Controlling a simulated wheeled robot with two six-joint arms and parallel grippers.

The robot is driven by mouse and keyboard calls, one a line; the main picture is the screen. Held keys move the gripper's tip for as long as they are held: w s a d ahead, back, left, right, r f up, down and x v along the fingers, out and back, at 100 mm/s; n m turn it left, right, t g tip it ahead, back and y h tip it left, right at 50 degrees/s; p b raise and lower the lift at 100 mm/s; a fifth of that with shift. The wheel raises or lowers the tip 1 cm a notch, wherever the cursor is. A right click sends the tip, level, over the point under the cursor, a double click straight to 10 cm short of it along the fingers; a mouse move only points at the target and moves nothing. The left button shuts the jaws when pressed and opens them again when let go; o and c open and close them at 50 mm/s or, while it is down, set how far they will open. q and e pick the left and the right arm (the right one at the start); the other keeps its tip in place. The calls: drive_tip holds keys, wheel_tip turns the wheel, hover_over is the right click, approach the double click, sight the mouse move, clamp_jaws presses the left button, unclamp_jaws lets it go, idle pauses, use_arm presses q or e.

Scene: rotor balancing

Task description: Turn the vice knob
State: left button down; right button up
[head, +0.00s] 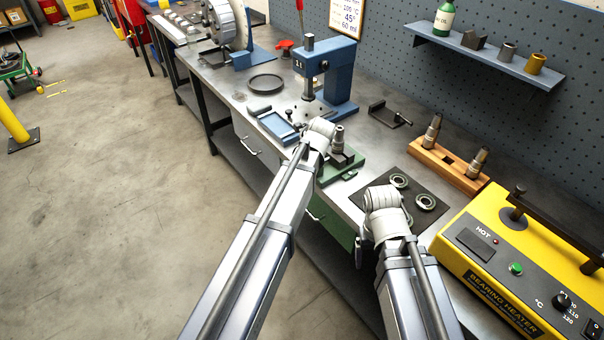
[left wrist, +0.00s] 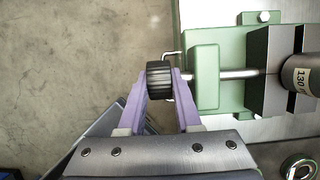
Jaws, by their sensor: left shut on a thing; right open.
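The green vice (head: 331,174) stands on the bench in the head view, with a grey metal cylinder (head: 338,141) upright in its dark jaws. The left wrist view shows the vice's green body (left wrist: 203,92), its screw rod and the cylinder (left wrist: 300,76) with a "130" label. The black ribbed vice knob (left wrist: 159,82) is at the rod's outer end. My left gripper (left wrist: 159,88) is shut on the knob, one purple finger on each side; my arm hides it in the head view. My right gripper (head: 359,251) is open by the bench's front edge, mostly hidden by its wrist.
A dark mat (head: 432,182) with several rings lies right of the vice. A wooden block (head: 428,156) holds two cylinders behind it. A yellow bearing heater (head: 480,285) fills the right end. A blue press (head: 340,80) stands at the back.

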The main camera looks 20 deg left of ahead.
use_arm(q)
drive_tip(key=t+y+b, duration=0.2)
drive_tip(key=b, duration=0.1)
drive_tip(key=f+t+y+b, duration=0.1)
drive_tip(key=b, duration=0.1)
drive_tip(key=shift+s+d+y, duration=0.2)
drive_tip(key=shift+s+y, duration=0.05)
drive_tip(key=shift+y, duration=0.15)
drive_tip(key=shift+r+t+y+b, duration=0.2)
drive_tip(key=shift+t+y+b, duration=0.5)
drive_tip(key=shift+b, duration=0.65)
drive_tip(key=shift+w, duration=0.1)
drive_tip(key=c, duration=0.9)
unclamp_jaws()
drive_tip(key=shift+r, duration=0.1)
